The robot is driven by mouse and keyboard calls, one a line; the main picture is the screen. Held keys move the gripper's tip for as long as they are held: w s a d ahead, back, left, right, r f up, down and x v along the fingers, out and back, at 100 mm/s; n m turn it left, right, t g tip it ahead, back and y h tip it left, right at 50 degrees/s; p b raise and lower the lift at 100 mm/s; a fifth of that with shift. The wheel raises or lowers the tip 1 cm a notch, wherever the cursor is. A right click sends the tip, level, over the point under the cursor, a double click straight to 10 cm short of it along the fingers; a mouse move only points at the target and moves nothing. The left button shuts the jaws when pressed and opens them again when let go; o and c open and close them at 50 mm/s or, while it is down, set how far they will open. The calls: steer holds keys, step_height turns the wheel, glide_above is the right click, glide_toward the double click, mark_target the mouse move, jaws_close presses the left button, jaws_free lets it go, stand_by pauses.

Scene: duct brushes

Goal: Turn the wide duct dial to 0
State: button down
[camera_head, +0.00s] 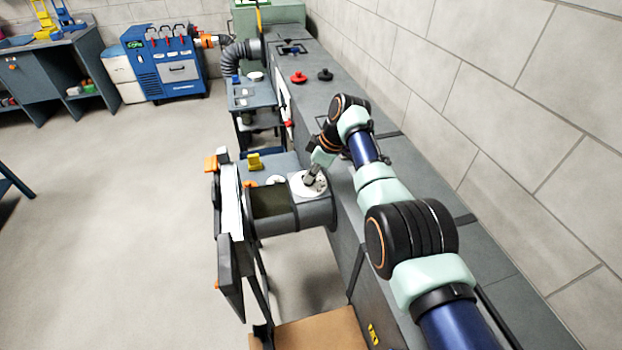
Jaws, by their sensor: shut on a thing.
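The wide duct (318,215) is a grey cylinder in the middle of the view, in front of the long grey bench. A white round dial (298,187) with dark marks lies on its top. My gripper (309,181) reaches down from the upper right onto the dial. It is shut on the dial's middle part, which the fingers cover. The numbers and the pointer of the dial are too small to read.
The long grey bench (350,235) runs beside the stone wall, with a red knob (299,77) and a black knob (325,75) on it. A yellow object (254,161) sits behind the duct. A dark panel (229,270) stands at its left.

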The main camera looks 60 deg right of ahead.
stand_by(0.3)
steer(key=c, duration=1.2)
jaws_free()
steer(key=v, duration=1.2)
steer(key=shift+o, duration=0.3)
